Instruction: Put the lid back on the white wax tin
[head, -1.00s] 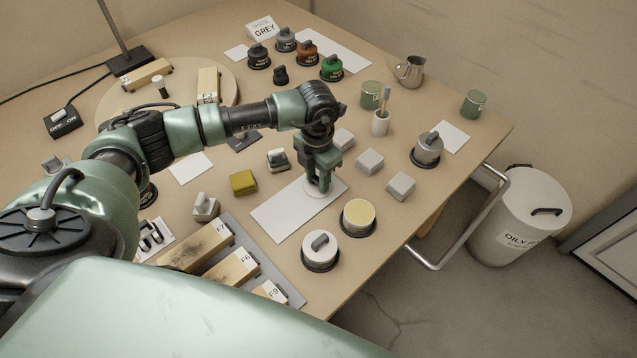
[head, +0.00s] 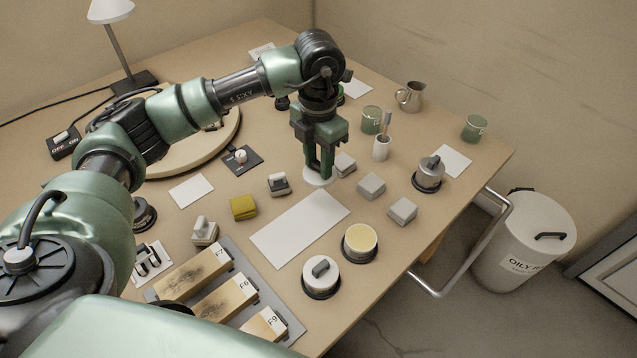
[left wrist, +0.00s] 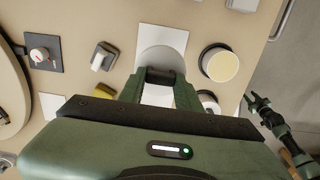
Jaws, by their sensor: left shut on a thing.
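The lid (left wrist: 160,58) also shows in the left wrist view, partly hidden by the fingers. An open tin with pale yellow wax (head: 360,240) stands right of the card's near end; the lid is apart from it. The same open tin (left wrist: 219,65) is right of the lid in the wrist view. My right gripper (left wrist: 258,103) shows small at the right there; its jaw state is unclear.
Pale grey blocks (head: 371,186) lie right of the gripper. A rail (head: 465,255) runs along the bench edge.

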